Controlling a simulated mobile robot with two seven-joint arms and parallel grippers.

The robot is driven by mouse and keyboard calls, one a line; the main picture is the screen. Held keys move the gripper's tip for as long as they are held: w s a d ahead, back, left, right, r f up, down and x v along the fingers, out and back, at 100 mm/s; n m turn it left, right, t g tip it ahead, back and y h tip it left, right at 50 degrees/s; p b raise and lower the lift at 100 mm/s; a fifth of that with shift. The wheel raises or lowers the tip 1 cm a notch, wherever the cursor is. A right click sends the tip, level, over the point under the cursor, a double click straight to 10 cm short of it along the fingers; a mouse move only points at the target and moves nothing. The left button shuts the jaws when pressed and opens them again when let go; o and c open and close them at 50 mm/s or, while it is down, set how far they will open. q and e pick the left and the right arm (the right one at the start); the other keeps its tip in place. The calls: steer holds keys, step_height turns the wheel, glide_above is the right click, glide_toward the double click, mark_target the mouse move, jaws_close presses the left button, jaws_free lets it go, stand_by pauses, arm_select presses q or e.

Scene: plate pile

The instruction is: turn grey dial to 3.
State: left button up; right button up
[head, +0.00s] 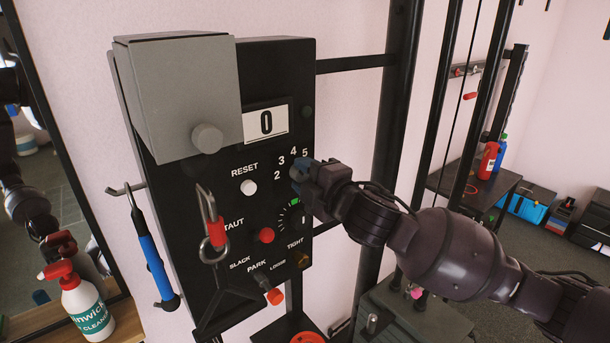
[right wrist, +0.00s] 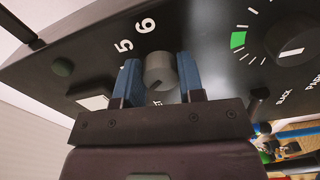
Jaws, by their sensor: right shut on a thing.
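The grey dial (right wrist: 160,70) sits on the black panel (right wrist: 205,45) between the two blue fingers of my right gripper (right wrist: 159,82), which is shut on it. The numerals 5 and 6 show beside it in the right wrist view. I cannot tell where the dial's pointer stands. In the head view my right gripper (head: 303,178) reaches the panel from the right and hides the dial. The numerals 2, 3, 4 and 5 arc above and left of it there. My left gripper is not in view.
A white RESET button (head: 249,187), red knob (head: 266,235) and orange-tipped lever (head: 272,294) are near. A carabiner (head: 213,232) and blue-handled tool (head: 155,265) hang left. A spray bottle (head: 87,310) stands lower left.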

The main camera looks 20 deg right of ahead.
steer(key=shift+n, duration=0.6)
steer(key=o, duration=0.9)
steer(key=b+v, duration=0.2)
steer(key=v, duration=0.8)
steer(key=shift+s+d, duration=0.1)
steer(key=shift+s, duration=0.3)
